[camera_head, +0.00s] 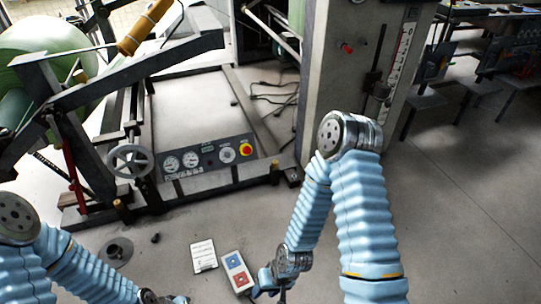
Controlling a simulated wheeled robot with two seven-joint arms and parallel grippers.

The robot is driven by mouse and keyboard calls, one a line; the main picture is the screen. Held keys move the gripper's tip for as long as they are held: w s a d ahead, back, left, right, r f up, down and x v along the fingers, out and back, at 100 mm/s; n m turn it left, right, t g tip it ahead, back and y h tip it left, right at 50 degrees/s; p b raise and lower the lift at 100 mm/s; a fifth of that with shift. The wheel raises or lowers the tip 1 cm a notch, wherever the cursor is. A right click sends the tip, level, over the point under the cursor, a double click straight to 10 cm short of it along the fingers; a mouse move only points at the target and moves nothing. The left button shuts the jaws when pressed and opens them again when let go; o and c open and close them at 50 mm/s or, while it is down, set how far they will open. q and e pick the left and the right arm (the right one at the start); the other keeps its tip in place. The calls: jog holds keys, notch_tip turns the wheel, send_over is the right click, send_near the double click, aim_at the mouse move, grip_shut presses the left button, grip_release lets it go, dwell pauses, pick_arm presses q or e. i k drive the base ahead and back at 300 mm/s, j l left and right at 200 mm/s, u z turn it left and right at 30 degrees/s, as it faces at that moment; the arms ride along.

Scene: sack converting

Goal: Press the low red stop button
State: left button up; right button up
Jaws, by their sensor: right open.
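A red button on a yellow base (246,149) sits at the right end of a low dark gauge panel (208,158) on the machine frame. A second red button (346,47) is higher up, on the grey column. My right gripper (268,287) is low in the picture, well below and in front of the panel, and open; its fingertips are small and partly hidden. It is close beside a pale box with a blue and a red square (237,271); I cannot tell if they touch. My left gripper (165,298) is at the bottom edge, mostly cut off.
A white printed sheet (204,256) lies left of the pale box. A handwheel (129,161) and a green roll (45,62) are at the left. Grey floor (460,200) at the right is clear.

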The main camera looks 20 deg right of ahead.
aim_at(247, 150)
jog(key=l, duration=0.9)
jog(key=k+l, duration=0.15)
jog(key=l, duration=0.75)
jog(key=i+l+u, duration=0.1)
jog(key=i+l, duration=0.75)
jog(key=l, duration=0.15)
jog(key=i+l, duration=0.1)
jog(key=i, duration=0.7)
